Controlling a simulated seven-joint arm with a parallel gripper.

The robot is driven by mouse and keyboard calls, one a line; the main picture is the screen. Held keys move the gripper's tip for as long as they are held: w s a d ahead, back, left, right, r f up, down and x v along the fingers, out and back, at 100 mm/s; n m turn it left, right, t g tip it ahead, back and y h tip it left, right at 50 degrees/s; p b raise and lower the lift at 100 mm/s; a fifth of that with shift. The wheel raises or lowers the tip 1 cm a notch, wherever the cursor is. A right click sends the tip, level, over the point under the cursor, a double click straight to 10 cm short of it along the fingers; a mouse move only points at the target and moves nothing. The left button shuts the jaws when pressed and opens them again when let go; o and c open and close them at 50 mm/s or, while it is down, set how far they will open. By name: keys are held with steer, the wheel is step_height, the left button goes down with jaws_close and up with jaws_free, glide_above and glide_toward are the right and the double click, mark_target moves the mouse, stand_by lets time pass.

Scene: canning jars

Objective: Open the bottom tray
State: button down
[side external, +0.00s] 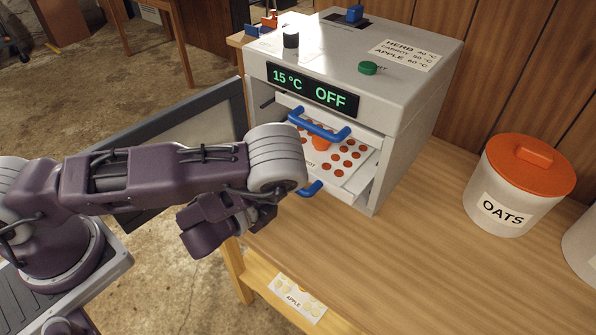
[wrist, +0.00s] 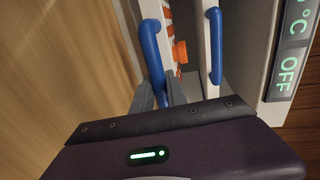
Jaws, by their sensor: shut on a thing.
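The white food dryer (side external: 405,95) stands on the wooden table with its door (side external: 190,120) swung open to the left. The bottom tray (side external: 345,178) carries rows of orange-red carrot slices and sits partly out of the front. Its blue handle (side external: 311,189) also shows in the wrist view (wrist: 151,50). The upper tray's blue handle (side external: 320,127) is above it, at right in the wrist view (wrist: 215,45). My gripper (wrist: 160,92) is shut on the bottom tray's handle. In the side view its fingertips are hidden behind my arm.
A white OATS jar (side external: 505,195) with an orange lid stands at right. An APPLE-labelled card or tray (side external: 297,298) lies below the table's front edge. The display (side external: 312,90) reads 15 °C and OFF. The table (side external: 400,270) is clear before the dryer.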

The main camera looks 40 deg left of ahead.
steer(key=shift+s, duration=0.1)
steer(key=c, duration=1.3)
jaws_free()
